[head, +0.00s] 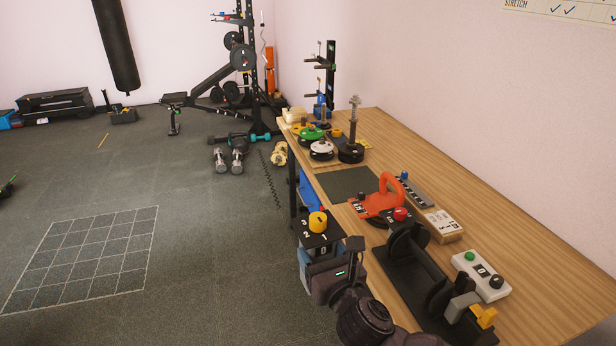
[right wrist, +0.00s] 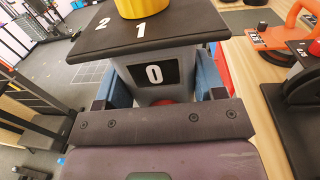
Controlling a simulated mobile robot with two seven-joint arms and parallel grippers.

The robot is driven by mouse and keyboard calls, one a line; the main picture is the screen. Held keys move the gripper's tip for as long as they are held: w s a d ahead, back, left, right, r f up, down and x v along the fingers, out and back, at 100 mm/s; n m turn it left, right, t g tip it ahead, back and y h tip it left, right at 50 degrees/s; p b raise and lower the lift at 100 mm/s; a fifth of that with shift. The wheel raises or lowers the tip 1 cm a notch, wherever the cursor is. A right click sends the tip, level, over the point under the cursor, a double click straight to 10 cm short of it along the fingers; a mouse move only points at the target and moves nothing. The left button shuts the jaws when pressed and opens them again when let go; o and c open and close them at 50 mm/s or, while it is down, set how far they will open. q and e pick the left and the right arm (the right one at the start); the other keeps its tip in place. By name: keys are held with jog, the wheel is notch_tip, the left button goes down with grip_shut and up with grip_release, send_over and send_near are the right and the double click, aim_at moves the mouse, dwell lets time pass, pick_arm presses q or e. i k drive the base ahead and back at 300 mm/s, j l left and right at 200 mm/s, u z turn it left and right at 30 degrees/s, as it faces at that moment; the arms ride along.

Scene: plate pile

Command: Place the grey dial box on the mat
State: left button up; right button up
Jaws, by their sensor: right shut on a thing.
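The grey dial box (head: 319,239) has a black top with white numbers, a yellow knob and a 0 on its side. My right gripper (head: 326,256) is shut on its body and holds it in the air, left of the table's near-left edge. In the right wrist view the box (right wrist: 153,73) sits between the blue pads of the right gripper (right wrist: 160,88). The dark green mat (head: 349,184) lies bare on the table, beyond the box. A dark piece with a green mark at the left edge looks like part of my left gripper (head: 7,187); its fingers are unclear.
A black stand (head: 410,260) and a white button box (head: 480,275) are nearer. Dumbbells (head: 229,160) lie on the floor.

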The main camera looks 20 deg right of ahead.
aim_at(352, 183)
jog(key=i+u, duration=0.35)
jog(key=i, duration=0.65)
jog(key=i+j+z, duration=0.1)
jog(key=i+z, duration=0.2)
jog(key=i+j+z, duration=0.3)
jog(key=i, duration=0.2)
jog(key=i+j+z, duration=0.1)
jog(key=z, duration=0.3)
jog(key=i+j+z, duration=0.25)
jog(key=z, duration=0.15)
jog(key=i+j+z, duration=0.2)
jog(key=z, duration=0.2)
jog(key=i+j+z, duration=0.15)
jog(key=j+z, duration=0.5)
jog(key=i+j+z, duration=0.1)
jog(key=j+z, duration=0.2)
jog(key=i+j+z, duration=0.25)
jog(key=i, duration=0.25)
